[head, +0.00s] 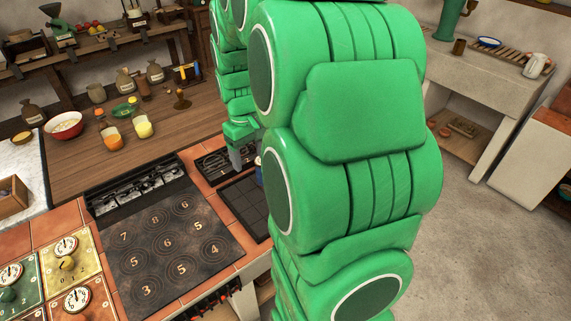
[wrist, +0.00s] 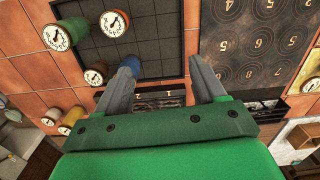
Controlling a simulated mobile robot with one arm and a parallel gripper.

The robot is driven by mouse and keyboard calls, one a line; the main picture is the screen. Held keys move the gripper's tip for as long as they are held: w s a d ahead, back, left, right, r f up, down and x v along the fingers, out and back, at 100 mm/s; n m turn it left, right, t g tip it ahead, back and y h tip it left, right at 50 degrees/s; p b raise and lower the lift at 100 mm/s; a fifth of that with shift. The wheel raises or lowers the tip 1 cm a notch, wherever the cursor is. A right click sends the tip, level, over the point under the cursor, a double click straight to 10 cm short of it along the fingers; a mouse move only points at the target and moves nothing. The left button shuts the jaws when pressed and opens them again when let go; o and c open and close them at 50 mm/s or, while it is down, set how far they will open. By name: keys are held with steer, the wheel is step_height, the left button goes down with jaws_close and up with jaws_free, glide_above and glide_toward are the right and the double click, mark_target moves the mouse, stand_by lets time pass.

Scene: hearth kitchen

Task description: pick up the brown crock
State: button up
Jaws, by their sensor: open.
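In the wrist view, a small brown round container (wrist: 95,76) with a pale dial on top stands by the left edge of a dark gridded plate (wrist: 158,56). I cannot tell for sure that it is the brown crock. My gripper (wrist: 165,68) is open and empty; its fingers are spread above the gridded plate, and the brown container is left of the left finger. A blue thing (wrist: 131,62) is partly hidden behind that finger. In the head view, my gripper (head: 242,158) is above the stove's right part, and my arm hides much of that area.
A numbered hotplate (head: 165,240) lies left of the gripper. Bottles, jars and a red bowl (head: 64,125) stand on the wooden counter (head: 85,172) behind.

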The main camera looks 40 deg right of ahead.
steer(key=w+d+f, duration=0.2)
steer(key=d+f, duration=0.2)
steer(key=d, duration=0.2)
steer(key=w+d+f, duration=0.3)
steer(key=d+f, duration=0.1)
steer(key=d, duration=0.2)
steer(key=w+d+f, duration=0.3)
steer(key=d+f, duration=0.1)
steer(key=d, duration=0.2)
steer(key=shift+d+f, duration=0.15)
steer(key=shift+d, duration=0.15)
steer(key=shift+s+d+f, duration=0.1)
steer(key=shift+d+f, duration=0.15)
steer(key=shift+f, duration=0.25)
step_height(320, 180, down, 2)
steer(key=shift+f, duration=0.1)
steer(key=shift+w+a+f, duration=0.1)
steer(key=shift+w+f, duration=0.1)
steer(key=shift+f, duration=1.15)
steer(key=shift+w+a+f, duration=0.1)
steer(key=shift+w+f, duration=0.05)
steer(key=shift+f, duration=1.2)
steer(key=c, duration=1)
